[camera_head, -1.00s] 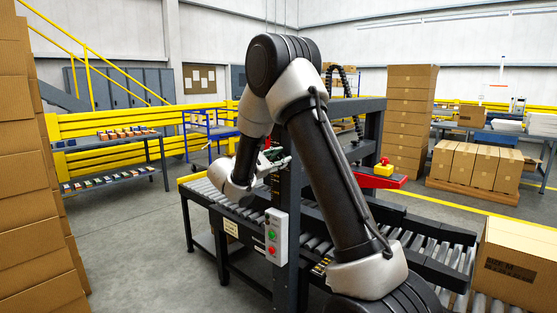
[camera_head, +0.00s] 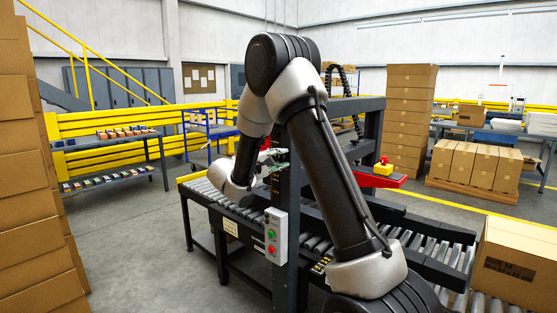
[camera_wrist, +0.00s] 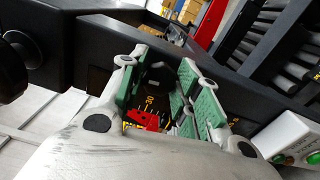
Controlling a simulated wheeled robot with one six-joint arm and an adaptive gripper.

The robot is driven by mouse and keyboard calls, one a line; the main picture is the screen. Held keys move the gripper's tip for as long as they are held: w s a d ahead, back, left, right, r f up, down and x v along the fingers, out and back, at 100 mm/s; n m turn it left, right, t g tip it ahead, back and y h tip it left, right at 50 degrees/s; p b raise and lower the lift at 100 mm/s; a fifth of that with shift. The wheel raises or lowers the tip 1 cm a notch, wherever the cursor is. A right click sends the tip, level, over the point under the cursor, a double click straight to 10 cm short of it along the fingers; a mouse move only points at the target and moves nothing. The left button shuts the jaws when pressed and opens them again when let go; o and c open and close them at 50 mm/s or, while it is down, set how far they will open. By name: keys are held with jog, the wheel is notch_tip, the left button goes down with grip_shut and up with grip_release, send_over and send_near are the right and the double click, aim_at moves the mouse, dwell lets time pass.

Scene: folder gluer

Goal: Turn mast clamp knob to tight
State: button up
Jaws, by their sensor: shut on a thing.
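My gripper (camera_wrist: 160,95) has green-padded fingers and shows large in the wrist view. It is shut on a dark knob (camera_wrist: 157,76), which sits between the two pads against the black mast. The fingers hide much of the knob, and I cannot read its turn position. A red pointer (camera_wrist: 143,119) and a yellow-marked scale reading 30 lie just below the knob, between the fingers. In the head view my gripper (camera_head: 278,160) is at the dark upright mast (camera_head: 288,190), and the knob cannot be made out there.
A grey button box (camera_head: 276,236) with green and red buttons is on the mast below my gripper; it also shows in the wrist view (camera_wrist: 296,138). A red bracket (camera_head: 380,179) lies right of my arm. The roller conveyor (camera_head: 420,250) runs beneath, with a carton (camera_head: 515,265) at right.

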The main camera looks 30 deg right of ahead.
jog(key=shift+m, duration=0.7)
jog(key=shift+f, duration=0.1)
jog(key=o, duration=1)
jog(key=shift+a, duration=0.1)
jog(key=v, duration=1.1)
jog(key=shift+s+a, duration=0.15)
jog(key=shift+a, duration=0.25)
